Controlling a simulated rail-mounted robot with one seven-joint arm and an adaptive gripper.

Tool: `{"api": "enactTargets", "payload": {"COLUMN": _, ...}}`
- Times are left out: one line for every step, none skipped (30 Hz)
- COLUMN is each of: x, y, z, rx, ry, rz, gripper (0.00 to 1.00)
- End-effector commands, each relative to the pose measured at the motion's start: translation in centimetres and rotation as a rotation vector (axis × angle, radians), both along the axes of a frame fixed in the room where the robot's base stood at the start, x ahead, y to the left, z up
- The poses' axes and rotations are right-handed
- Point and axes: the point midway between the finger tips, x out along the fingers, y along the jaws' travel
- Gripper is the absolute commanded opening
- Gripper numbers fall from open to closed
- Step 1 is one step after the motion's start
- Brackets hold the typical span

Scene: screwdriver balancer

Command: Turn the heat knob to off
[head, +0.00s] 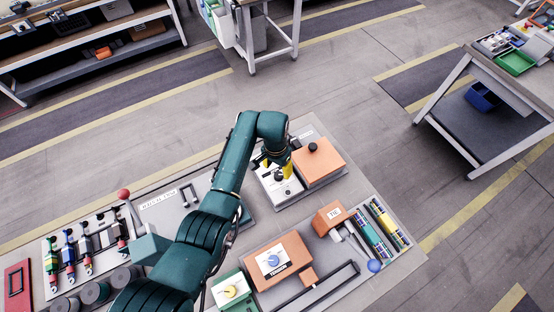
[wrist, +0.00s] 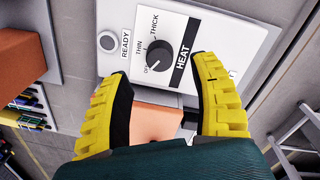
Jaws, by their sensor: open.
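The heat knob (wrist: 160,52) is a round black dial on a white panel (wrist: 215,25) in the wrist view. OFF, THIN and THICK are printed around it, and a black HEAT label lies beside it. Its exact pointer direction is too small to tell. My gripper (wrist: 161,68) has its two yellow fingers spread wide, one on each side of the knob, with nothing between them. The fingers appear apart from the knob. In the head view my gripper (head: 278,162) hangs over the white panel (head: 279,190) and partly covers it.
A READY indicator (wrist: 107,41) sits beside the knob on the panel. An orange box (head: 319,163) with a black knob stands right of the panel in the head view.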

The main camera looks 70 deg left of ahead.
Motion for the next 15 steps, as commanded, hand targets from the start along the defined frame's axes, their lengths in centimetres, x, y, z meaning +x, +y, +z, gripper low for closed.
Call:
{"api": "enactTargets", "payload": {"x": 0.0, "y": 0.1, "z": 1.4, "rx": 0.005, "ry": -0.003, "rz": 0.000, "gripper": 0.62}}
{"api": "enactTargets", "payload": {"x": 0.0, "y": 0.2, "z": 2.1, "rx": 0.004, "ry": -0.002, "rz": 0.001, "gripper": 0.62}}
{"api": "enactTargets", "payload": {"x": -0.1, "y": 0.2, "z": 3.1, "rx": 0.003, "ry": -0.002, "rz": 0.001, "gripper": 0.62}}
{"api": "enactTargets", "payload": {"x": -0.1, "y": 0.2, "z": 3.7, "rx": 0.003, "ry": -0.002, "rz": 0.001, "gripper": 0.62}}
{"api": "enactTargets", "payload": {"x": -0.1, "y": 0.2, "z": 4.3, "rx": 0.003, "ry": -0.002, "rz": 0.001, "gripper": 0.62}}
{"api": "enactTargets", "payload": {"x": -0.2, "y": 0.2, "z": 5.0, "rx": 0.002, "ry": -0.001, "rz": 0.001, "gripper": 0.62}}
{"api": "enactTargets", "payload": {"x": -0.2, "y": 0.3, "z": 5.4, "rx": 0.002, "ry": -0.001, "rz": 0.001, "gripper": 0.62}}
{"api": "enactTargets", "payload": {"x": -0.2, "y": 0.3, "z": 5.8, "rx": 0.001, "ry": 0.000, "rz": 0.001, "gripper": 0.62}}
{"api": "enactTargets", "payload": {"x": -0.2, "y": 0.3, "z": 6.2, "rx": 0.000, "ry": 0.000, "rz": 0.001, "gripper": 0.62}}
{"api": "enactTargets", "payload": {"x": -0.2, "y": 0.3, "z": 6.4, "rx": 0.000, "ry": 0.000, "rz": 0.001, "gripper": 0.62}}
{"api": "enactTargets", "payload": {"x": -0.2, "y": 0.2, "z": 6.6, "rx": -0.001, "ry": 0.001, "rz": 0.001, "gripper": 0.62}}
{"api": "enactTargets", "payload": {"x": -0.3, "y": 0.2, "z": 6.7, "rx": -0.001, "ry": 0.002, "rz": 0.001, "gripper": 0.62}}
{"api": "enactTargets", "payload": {"x": -0.3, "y": 0.2, "z": 6.7, "rx": -0.002, "ry": 0.001, "rz": 0.001, "gripper": 0.62}}
{"api": "enactTargets", "payload": {"x": -0.3, "y": 0.2, "z": 6.7, "rx": -0.002, "ry": 0.001, "rz": 0.001, "gripper": 0.62}}
{"api": "enactTargets", "payload": {"x": -0.3, "y": 0.2, "z": 6.7, "rx": -0.002, "ry": 0.001, "rz": 0.001, "gripper": 0.62}}
